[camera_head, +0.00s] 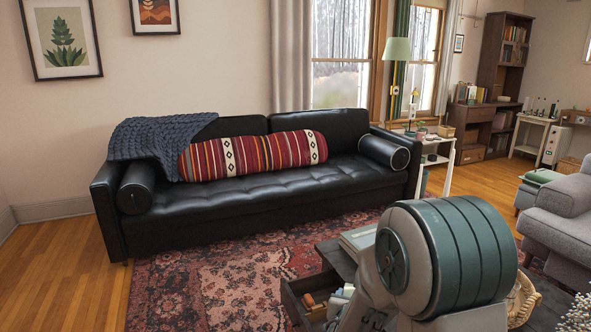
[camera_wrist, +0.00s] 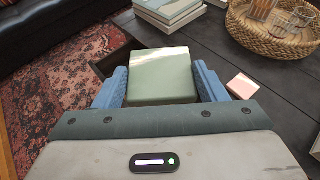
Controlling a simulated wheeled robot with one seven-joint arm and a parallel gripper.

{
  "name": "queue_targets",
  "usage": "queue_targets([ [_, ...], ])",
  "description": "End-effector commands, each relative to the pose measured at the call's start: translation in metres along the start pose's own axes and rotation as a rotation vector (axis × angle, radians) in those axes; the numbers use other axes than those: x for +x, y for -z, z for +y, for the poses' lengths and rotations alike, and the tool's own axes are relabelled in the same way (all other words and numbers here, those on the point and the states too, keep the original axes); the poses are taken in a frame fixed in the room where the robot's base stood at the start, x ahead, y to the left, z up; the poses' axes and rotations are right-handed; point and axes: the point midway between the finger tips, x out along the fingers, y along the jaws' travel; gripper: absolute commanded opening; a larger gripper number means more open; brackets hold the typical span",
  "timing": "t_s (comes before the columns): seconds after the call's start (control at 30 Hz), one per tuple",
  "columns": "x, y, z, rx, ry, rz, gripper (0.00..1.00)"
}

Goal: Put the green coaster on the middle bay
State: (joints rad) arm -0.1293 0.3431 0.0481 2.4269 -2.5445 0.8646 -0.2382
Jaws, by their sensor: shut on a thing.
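The green coaster (camera_wrist: 160,76), a square flat piece with a pale sheen at its far edge, sits between the two blue fingers of my gripper (camera_wrist: 162,88) in the wrist view. The fingers are shut on its left and right sides. It is over the dark table (camera_wrist: 225,56); I cannot tell how far above. In the head view my arm hides the gripper and the coaster. No thing can be made out for certain as the middle bay. A white shelved side table (camera_head: 447,155) stands right of the sofa.
An open drawer (camera_head: 297,303) with small things in it juts from the dark table. Stacked books (camera_wrist: 170,14), a wicker basket (camera_wrist: 255,42) and a pink-topped block (camera_wrist: 242,86) are on the table. A black sofa (camera_head: 270,203) stands behind, a grey armchair (camera_head: 560,215) at right.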

Motion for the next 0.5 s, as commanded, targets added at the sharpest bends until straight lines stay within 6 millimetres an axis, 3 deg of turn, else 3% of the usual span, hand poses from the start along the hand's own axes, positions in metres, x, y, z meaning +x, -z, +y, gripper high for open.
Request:
queue_targets([
  [0.03, -0.008, -0.02, 0.0, 0.0, 0.0, -0.002, 0.38],
  [0.5, -0.045, -0.11, 0.0, 0.0, 0.0, -0.001, 0.38],
])
